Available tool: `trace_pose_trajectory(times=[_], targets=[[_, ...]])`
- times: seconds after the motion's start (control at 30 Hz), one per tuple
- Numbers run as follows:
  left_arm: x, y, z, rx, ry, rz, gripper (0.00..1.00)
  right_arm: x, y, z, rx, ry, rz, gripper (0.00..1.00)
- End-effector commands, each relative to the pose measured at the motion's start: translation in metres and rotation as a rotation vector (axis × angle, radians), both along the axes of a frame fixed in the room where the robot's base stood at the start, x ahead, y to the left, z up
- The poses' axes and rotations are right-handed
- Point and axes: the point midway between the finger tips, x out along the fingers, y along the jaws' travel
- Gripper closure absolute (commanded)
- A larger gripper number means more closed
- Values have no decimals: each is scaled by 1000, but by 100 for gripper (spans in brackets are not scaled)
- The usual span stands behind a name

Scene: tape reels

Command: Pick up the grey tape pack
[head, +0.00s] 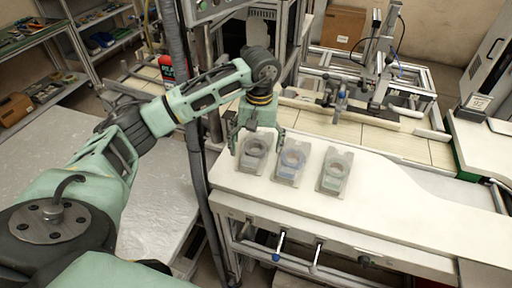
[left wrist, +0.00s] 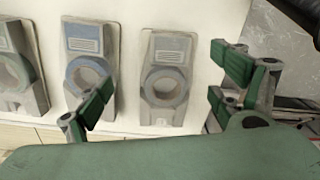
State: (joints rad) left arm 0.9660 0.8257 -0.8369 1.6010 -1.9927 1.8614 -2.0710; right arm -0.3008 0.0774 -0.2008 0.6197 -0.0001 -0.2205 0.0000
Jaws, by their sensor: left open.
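The grey tape pack (head: 254,153) lies flat at the left end of a row of three packs on the white table. It also shows in the left wrist view (left wrist: 165,82), with a grey ring and a printed label. My left gripper (head: 256,141) is open and empty close over this pack. In the left wrist view its fingers (left wrist: 160,98) are spread, one to either side of the pack, and no contact shows. The blue tape pack (head: 291,163) is beside it, and the left finger partly covers that pack in the wrist view. My right gripper is not in view.
A third, greenish-grey pack (head: 334,172) lies at the right of the row. The white table (head: 405,215) is clear to the right of it. A metal frame machine (head: 375,95) stands behind the table. A dark upright post (head: 190,120) rises by the table's left edge.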

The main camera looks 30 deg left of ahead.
Motion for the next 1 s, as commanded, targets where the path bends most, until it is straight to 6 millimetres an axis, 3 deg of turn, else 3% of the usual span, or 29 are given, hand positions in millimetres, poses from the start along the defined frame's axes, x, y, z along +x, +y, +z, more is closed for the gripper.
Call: trace_pose_trajectory(times=[0.1, 0.3, 0.6, 1.0], targets=[[-4, 3, -12, -2, 5, 1, 14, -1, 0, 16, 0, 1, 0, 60], [-4, 5, -39, -3, 2, 0, 14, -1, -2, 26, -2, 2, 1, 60], [-4, 5, -46, -2, -1, 0, 14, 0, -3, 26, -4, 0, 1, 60], [-4, 5, -45, -3, -1, 0, 49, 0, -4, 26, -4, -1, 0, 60]])
